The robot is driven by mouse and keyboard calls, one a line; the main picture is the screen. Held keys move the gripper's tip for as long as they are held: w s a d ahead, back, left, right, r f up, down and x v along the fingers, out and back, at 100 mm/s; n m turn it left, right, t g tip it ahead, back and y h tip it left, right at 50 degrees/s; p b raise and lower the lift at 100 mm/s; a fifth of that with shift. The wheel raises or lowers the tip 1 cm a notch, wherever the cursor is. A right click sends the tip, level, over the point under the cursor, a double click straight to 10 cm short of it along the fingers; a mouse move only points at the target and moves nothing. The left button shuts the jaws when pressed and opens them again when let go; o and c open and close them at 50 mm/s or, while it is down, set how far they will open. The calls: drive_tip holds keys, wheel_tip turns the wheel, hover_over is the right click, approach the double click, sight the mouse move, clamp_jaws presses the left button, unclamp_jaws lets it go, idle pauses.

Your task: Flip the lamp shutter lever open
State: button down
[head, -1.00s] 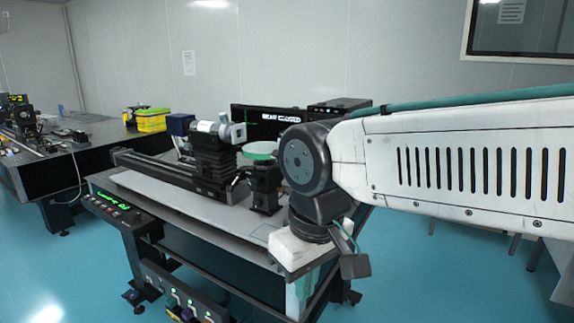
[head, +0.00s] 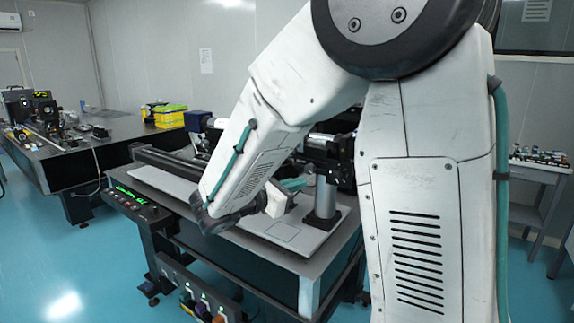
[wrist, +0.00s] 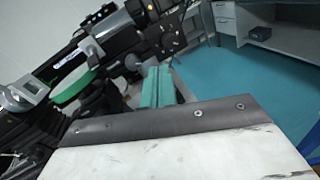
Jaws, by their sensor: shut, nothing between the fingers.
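My gripper (head: 292,185) shows its teal fingers just past my pale wrist, low over the front bench, beside a silver post (head: 325,198). In the wrist view the fingers (wrist: 158,88) lie together with nothing between them, below a black device. A grey, frame-like piece (wrist: 28,88) sits at the left edge there, beside a green disc (wrist: 76,86), apart from the fingers. I cannot tell whether this grey piece is the shutter lever. In the head view my arm hides most of the lamp assembly; only its blue box (head: 197,121) shows at the left.
The front bench (head: 175,184) has a bare pale top near its front. A second bench (head: 60,165) with instruments and a yellow box (head: 170,116) stands at the left. A side table (head: 530,168) with small parts is at the right. Blue floor lies between.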

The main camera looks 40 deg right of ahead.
sight(292, 152)
drive_tip(key=w+a+n+t, duration=0.2)
drive_tip(key=w, duration=0.2)
drive_tip(key=w+a+f+n+t+h, duration=0.1)
drive_tip(key=w+n+t, duration=0.2)
drive_tip(key=w, duration=0.1)
drive_tip(key=shift+a+h, duration=0.3)
drive_tip(key=shift+a, duration=0.05)
drive_tip(key=shift+f, duration=0.1)
drive_tip(key=x, duration=1)
drive_tip(key=shift+s+y, duration=0.1)
drive_tip(key=shift+y, duration=0.3)
